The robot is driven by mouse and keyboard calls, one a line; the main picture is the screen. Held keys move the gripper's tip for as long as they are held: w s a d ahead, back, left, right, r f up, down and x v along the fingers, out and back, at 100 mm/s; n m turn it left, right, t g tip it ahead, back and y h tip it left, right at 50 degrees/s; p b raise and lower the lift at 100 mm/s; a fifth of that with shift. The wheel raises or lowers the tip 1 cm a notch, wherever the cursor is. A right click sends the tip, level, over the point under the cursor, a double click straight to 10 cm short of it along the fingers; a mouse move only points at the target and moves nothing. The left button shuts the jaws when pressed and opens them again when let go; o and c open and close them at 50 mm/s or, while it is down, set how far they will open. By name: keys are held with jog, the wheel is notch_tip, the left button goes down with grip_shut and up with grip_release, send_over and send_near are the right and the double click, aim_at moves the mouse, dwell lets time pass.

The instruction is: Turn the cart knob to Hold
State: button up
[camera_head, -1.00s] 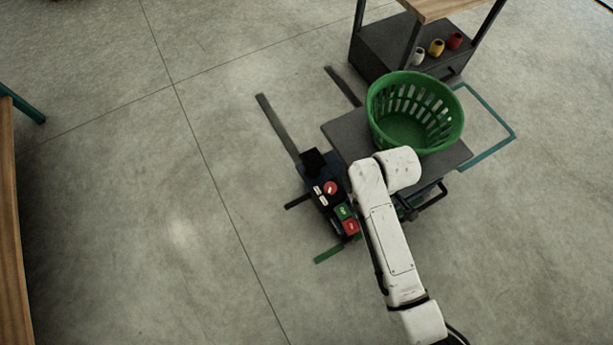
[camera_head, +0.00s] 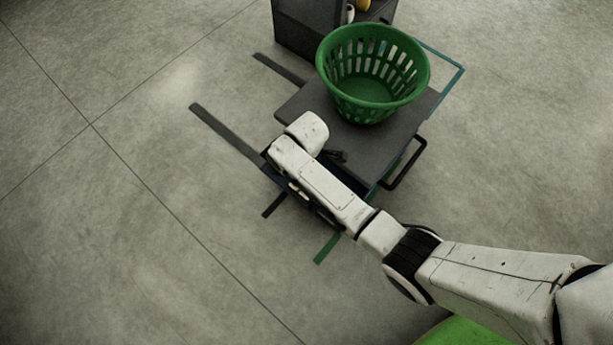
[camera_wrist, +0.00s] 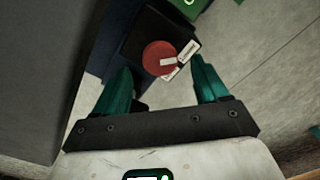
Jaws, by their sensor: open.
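The cart (camera_head: 290,103) has a dark grey top and a black handle at its right. Its knob (camera_wrist: 160,57) is round and red with a pale label, on a dark panel in the wrist view. White label plates (camera_wrist: 187,51) sit beside it; their text is not readable. My gripper (camera_wrist: 165,75) is open, with teal fingers either side of the near edge of the knob in the picture. I cannot tell how far the fingertips are from it. In the head view my arm hides the knob and the control panel.
A green basket (camera_head: 372,75) stands on the cart top, close to my arm. A dark shelf unit (camera_head: 303,30) is behind it. Dark and green strips mark the floor. The floor at left is clear.

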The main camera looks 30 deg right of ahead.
jog(key=shift+f+b, duration=0.5)
jog(key=shift+f, duration=0.95)
jog(key=c, duration=1)
